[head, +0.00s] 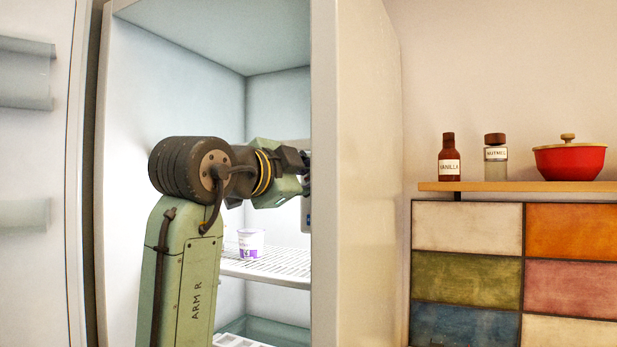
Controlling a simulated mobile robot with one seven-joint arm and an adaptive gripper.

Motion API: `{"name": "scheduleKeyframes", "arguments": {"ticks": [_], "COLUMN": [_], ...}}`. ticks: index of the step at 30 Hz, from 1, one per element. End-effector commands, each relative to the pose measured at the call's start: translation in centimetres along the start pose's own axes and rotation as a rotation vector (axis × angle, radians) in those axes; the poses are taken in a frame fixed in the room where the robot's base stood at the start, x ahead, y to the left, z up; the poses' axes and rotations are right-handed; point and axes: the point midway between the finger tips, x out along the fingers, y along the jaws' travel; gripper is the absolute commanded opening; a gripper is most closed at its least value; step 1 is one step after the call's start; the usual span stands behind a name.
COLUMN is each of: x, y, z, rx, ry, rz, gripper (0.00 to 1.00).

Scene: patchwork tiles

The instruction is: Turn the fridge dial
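The fridge (356,190) stands open, its lit inside facing me. My arm reaches into its upper part, and my gripper (304,172) is at the inner side of the right wall. The front edge of that wall cuts off the view of the fingertips, so I cannot tell whether they are open or shut or touch anything. A small part of a pale grey box or panel (305,216) shows just below my gripper, by the right wall. I cannot make out the dial; it may be hidden by my gripper or the wall edge.
A white and purple tub (251,243) stands on the wire shelf (275,265) below my arm. The open door (30,150) with its bins is at the left. Outside right, a wooden shelf (500,186) holds a vanilla bottle (448,160), a nutmeg jar (496,150) and a red pot (569,162).

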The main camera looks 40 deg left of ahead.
Motion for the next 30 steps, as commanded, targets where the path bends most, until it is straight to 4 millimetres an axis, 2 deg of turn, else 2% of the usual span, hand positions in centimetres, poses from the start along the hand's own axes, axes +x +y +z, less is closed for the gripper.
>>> {"name": "scheduleKeyframes", "arguments": {"ticks": [3, 4, 12, 23, 26, 30], "x": [0.0, 0.0, 0.0, -0.3, -1.3, -4.0], "y": [-0.1, -0.1, 0.0, -0.1, -0.1, -0.1], "z": [0.0, 0.0, 0.0, 0.0, -0.1, 0.0], "rx": [0.000, 0.000, -0.001, -0.002, -0.001, -0.001], "ry": [0.000, 0.000, 0.000, 0.001, 0.001, 0.000], "rz": [-0.001, -0.001, -0.001, -0.002, -0.003, -0.004], "gripper": [0.00, 0.26, 0.44, 0.45, 0.45, 0.45]}}
